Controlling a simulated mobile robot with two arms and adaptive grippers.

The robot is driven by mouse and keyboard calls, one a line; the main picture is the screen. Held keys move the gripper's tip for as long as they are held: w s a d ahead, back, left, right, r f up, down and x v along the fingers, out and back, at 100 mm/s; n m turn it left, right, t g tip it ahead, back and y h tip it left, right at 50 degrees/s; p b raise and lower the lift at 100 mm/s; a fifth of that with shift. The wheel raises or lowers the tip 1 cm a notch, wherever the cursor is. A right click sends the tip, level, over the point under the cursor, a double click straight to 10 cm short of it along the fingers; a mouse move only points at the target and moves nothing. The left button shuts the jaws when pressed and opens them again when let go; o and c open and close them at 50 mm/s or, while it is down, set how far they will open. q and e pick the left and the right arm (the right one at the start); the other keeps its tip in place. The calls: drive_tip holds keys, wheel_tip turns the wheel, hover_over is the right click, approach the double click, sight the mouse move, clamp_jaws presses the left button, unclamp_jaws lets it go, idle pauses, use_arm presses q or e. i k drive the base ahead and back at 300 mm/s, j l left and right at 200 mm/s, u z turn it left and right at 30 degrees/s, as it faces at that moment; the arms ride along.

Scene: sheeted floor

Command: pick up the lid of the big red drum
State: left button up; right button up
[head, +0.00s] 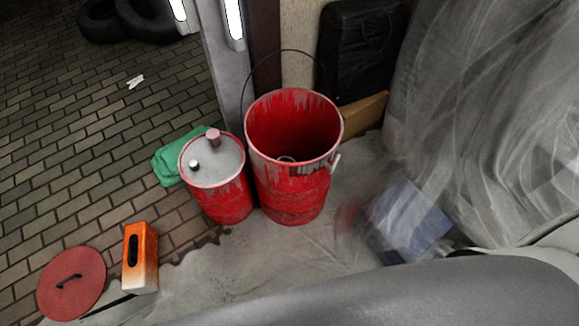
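The big red drum (291,200) stands upright on the pale sheet in the middle of the head view. Its top is open and its thin wire handle stands up behind the rim. A round red lid (83,285) with a dark handle (69,281) across its middle lies flat at the lower left, apart from the drum. Neither of my grippers shows in this view.
A smaller red drum (220,207) with a grey top touches or nearly touches the big one. An orange-and-white box (141,262) stands right beside the lid. Clear plastic sheeting (480,110) hangs at right. Brick paving at left is mostly clear.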

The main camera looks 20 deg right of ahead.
sight(71, 283)
drive_tip(key=u, duration=2.5)
drive_tip(key=i+j+u, duration=0.15)
drive_tip(key=i+u, duration=0.7)
drive_tip(key=i+z, duration=0.15)
drive_tip(key=i, duration=0.45)
drive_tip(key=i+j+z, duration=0.1)
drive_tip(key=i, duration=0.45)
drive_tip(key=i+j+z, duration=0.15)
drive_tip(key=i, duration=0.45)
drive_tip(key=i+l+z, duration=0.1)
drive_tip(key=i+z, duration=0.2)
drive_tip(key=i, duration=0.15)
drive_tip(key=i+z, duration=0.3)
drive_tip(key=i, duration=0.2)
drive_tip(key=i+j+z, duration=0.15)
drive_tip(key=i+z, duration=0.15)
drive_tip(key=i, duration=0.15)
drive_tip(key=i+j+z, duration=0.3)
drive_tip(key=i, duration=0.15)
drive_tip(key=i+l+z, duration=0.25)
drive_tip(key=i+z, duration=0.7)
drive_tip(key=i+j+z, duration=0.15)
drive_tip(key=i+z, duration=0.35)
drive_tip(key=i, duration=0.15)
